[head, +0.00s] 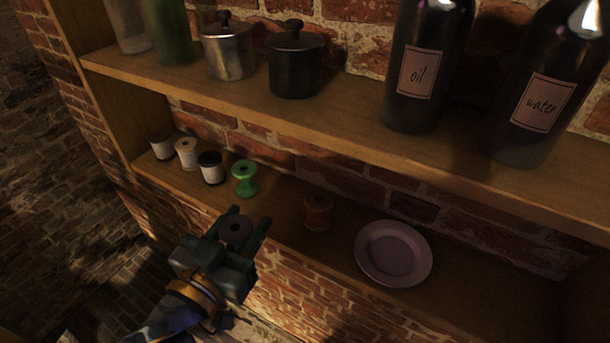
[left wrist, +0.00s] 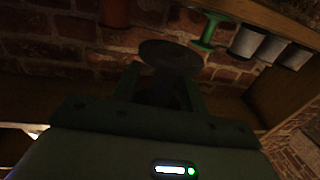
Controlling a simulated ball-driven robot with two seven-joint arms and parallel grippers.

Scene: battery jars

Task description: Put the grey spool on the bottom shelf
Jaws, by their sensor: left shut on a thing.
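The dark grey spool (head: 236,229) is between the fingers of my left gripper (head: 248,219), which is shut on it. In the left wrist view the grey spool (left wrist: 170,56) shows its round flange just beyond the fingers (left wrist: 163,90). In the head view it appears at the front edge of the lower shelf (head: 283,222), close in front of the green spool (head: 244,178). I cannot tell whether it touches the shelf. My right gripper is not in view.
An orange spool (head: 318,212) and a pink plate (head: 393,254) stand farther right. The upper shelf (head: 340,128) holds pots and bottles. Board is bare between the green and orange spools.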

